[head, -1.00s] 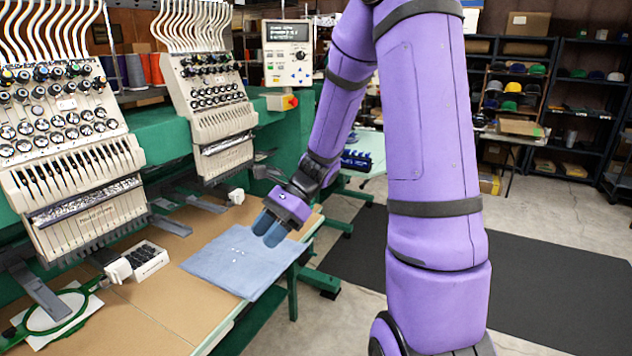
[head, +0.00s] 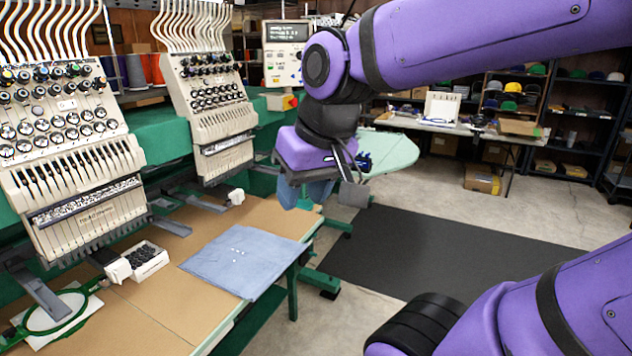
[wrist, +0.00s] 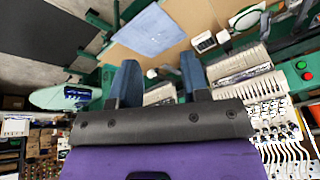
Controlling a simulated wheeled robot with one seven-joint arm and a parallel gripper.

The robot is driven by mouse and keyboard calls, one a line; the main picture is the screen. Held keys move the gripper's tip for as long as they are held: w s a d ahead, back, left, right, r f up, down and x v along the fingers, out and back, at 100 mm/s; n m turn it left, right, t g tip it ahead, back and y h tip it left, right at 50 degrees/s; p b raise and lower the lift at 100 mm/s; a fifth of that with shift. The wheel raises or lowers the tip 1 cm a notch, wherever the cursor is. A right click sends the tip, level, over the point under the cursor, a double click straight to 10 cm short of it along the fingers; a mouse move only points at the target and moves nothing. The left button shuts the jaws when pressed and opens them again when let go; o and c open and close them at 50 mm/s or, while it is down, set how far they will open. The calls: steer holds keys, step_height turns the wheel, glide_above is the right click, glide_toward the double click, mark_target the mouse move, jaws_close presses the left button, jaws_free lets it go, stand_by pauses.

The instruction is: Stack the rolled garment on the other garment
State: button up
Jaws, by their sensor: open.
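A flat, folded light blue garment (head: 245,262) lies on the brown table at its front right corner; it also shows in the wrist view (wrist: 148,30). My gripper (head: 303,193) hangs above and to the right of it in the head view, apart from it. The two blue fingers (wrist: 158,78) are spread with nothing held between them. A dark blue item (head: 364,162) lies on a pale green board behind my gripper, partly hidden by it. I cannot tell whether it is the rolled garment; no clear roll shows.
Embroidery machine heads (head: 75,160) line the left side above the table (head: 160,305). A small white box of dark parts (head: 146,259) and a green hoop (head: 55,312) lie on the table. The pale green board (head: 398,150) stands behind. A dark mat (head: 430,250) covers open floor at right.

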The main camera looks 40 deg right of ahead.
mark_target(294, 260)
steer(key=shift+s+d+r+n+t, duration=0.2)
steer(key=shift+s+r+n+t, duration=0.3)
steer(key=shift+s+r+n, duration=0.3)
steer(key=shift+s+h, duration=0.15)
steer(key=shift+h, duration=0.15)
steer(key=c, duration=0.3)
steer(key=shift+d, duration=0.1)
steer(key=c, duration=0.3)
steer(key=shift+w+f, duration=0.3)
steer(key=shift+w, duration=0.05)
jaws_close()
steer(key=w+d+f+m+g+y, duration=0.1)
steer(key=w+d+f+m+y, duration=0.5)
steer(key=w+f, duration=0.35)
steer(key=w+d+f+m+g+y, duration=0.2)
steer(key=w+d+f+m+y, duration=0.2)
steer(key=w+f+m+y, duration=0.45)
steer(key=d+f+m+t+h, duration=0.4)
steer(key=d+f+m+t, duration=0.45)
steer(key=f, duration=0.55)
steer(key=d+f+m+t+h, duration=0.4)
steer(key=d+f+m+t, duration=0.4)
steer(key=f, duration=0.7)
steer(key=shift+m+g, duration=0.4)
steer(key=shift+g, duration=0.35)
steer(key=x, duration=0.9)
steer(key=d+x, duration=0.1)
steer(key=x, duration=0.3)
steer(key=shift+w+a, duration=0.15)
steer(key=shift+w, duration=0.45)
